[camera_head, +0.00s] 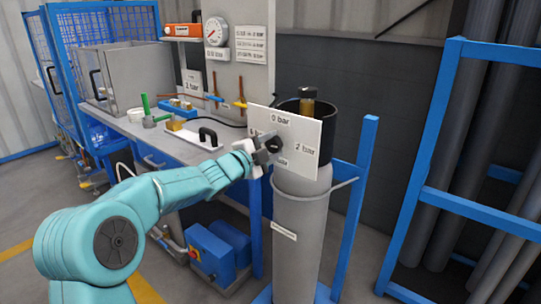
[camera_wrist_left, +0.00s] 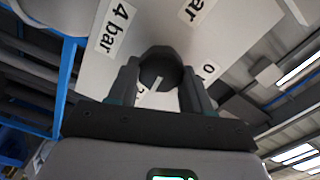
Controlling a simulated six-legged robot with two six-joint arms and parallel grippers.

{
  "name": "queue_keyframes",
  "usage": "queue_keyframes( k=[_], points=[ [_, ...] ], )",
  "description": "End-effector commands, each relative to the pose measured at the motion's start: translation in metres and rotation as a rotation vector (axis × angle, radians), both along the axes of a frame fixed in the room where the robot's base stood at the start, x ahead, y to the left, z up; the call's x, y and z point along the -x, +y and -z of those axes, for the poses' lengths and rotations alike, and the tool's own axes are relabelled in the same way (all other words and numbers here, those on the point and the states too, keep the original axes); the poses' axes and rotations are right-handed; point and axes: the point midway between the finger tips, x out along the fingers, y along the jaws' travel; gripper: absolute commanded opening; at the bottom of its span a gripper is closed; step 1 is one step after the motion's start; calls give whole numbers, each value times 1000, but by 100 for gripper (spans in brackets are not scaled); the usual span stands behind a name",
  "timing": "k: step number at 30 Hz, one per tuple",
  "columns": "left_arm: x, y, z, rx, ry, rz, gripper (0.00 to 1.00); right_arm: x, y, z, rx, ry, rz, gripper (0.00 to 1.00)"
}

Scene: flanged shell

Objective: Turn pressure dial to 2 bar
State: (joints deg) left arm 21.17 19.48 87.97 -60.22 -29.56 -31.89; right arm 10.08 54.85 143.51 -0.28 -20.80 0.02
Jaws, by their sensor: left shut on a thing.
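The pressure dial (camera_head: 274,145) is a dark round knob on a white panel (camera_head: 309,143) mounted on the grey gas cylinder (camera_head: 297,230). The panel has a "0 bar" label (camera_head: 281,119) at the top and a "2 bar" label (camera_head: 305,149) at the right. My left gripper (camera_head: 264,150) is shut on the dial. In the left wrist view the dial (camera_wrist_left: 160,66) sits between both fingers, with a white pointer mark (camera_wrist_left: 154,88) toward the lower edge. A "4 bar" label (camera_wrist_left: 117,28) shows upper left. The fingers partly cover another label, so I cannot tell the pointer's reading.
A workbench (camera_head: 165,140) with a white-faced gauge (camera_head: 215,31) above it stands behind my left arm. A blue rack (camera_head: 455,190) with grey cylinders is at the right. A blue post (camera_head: 357,190) stands close beside the cylinder.

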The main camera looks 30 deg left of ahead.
Motion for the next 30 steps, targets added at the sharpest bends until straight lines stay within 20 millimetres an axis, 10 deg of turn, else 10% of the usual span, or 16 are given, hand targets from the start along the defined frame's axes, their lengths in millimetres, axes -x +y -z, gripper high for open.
queue_keyframes(
  k=[25,26,27,30],
  points=[
    [0,0,0,-126,-10,0,19,0,0,13,0,0,0,43],
    [0,0,0,-126,-10,0,59,0,0,13,0,0,0,43],
    [0,0,0,-126,-10,0,72,0,0,13,0,0,0,43],
    [0,0,0,-126,-10,0,75,0,0,13,0,0,0,43]
  ],
)
